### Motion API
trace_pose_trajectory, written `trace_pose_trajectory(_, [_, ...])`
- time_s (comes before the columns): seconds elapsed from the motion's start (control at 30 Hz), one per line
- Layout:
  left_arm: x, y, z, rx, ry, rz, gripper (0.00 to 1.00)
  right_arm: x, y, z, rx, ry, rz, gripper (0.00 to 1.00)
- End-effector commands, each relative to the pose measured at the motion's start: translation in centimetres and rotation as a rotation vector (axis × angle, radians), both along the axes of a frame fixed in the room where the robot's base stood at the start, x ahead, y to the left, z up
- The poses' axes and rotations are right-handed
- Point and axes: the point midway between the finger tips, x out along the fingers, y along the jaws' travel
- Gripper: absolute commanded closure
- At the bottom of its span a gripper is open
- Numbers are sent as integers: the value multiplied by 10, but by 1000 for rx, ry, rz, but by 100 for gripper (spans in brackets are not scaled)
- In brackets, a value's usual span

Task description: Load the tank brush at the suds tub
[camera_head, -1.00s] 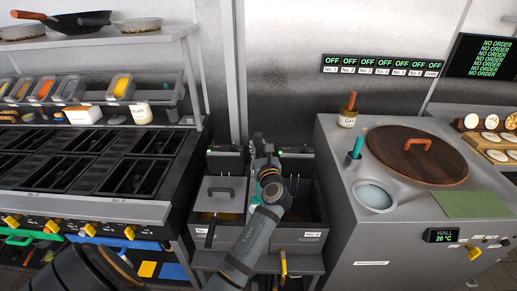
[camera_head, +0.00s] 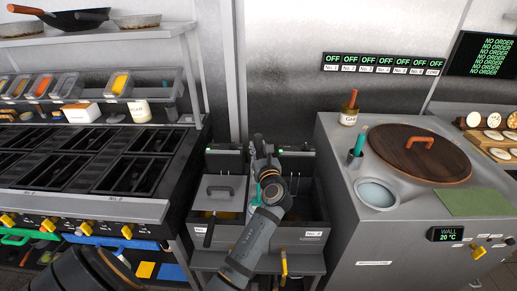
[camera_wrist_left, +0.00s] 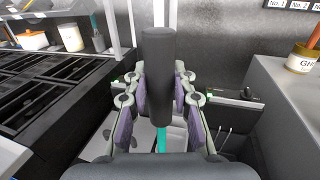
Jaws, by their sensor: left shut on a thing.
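My left gripper (camera_wrist_left: 158,108) is shut on the dark cylindrical handle of the tank brush (camera_wrist_left: 158,60), with a finger on each side. A teal stem (camera_wrist_left: 161,138) shows below the handle in the left wrist view. The brush's lower end is hidden. In the head view my left gripper (camera_head: 259,150) is over the right-hand fryer tank, mostly hidden by my wrist. A round tub with a pale blue surface (camera_head: 376,194), perhaps the suds tub, sits at the left front of the tandoor counter, to the right of the gripper and apart from it. My right gripper is out of view.
A lidded tank (camera_head: 220,188) stands left of my wrist. A teal-handled tool (camera_head: 358,140) stands in a holder behind the tub. A wooden tandoor lid (camera_head: 418,153) and a green mat (camera_head: 474,202) lie right of it. A ghee jar (camera_head: 349,115) stands behind.

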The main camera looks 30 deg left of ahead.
Motion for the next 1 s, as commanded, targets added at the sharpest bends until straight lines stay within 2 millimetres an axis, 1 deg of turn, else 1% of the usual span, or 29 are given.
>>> trace_pose_trajectory(0.77, [0,0,-10,1,1,0,100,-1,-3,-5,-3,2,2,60])
trace_pose_trajectory(1.0, [0,0,-10,1,1,0,100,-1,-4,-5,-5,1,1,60])
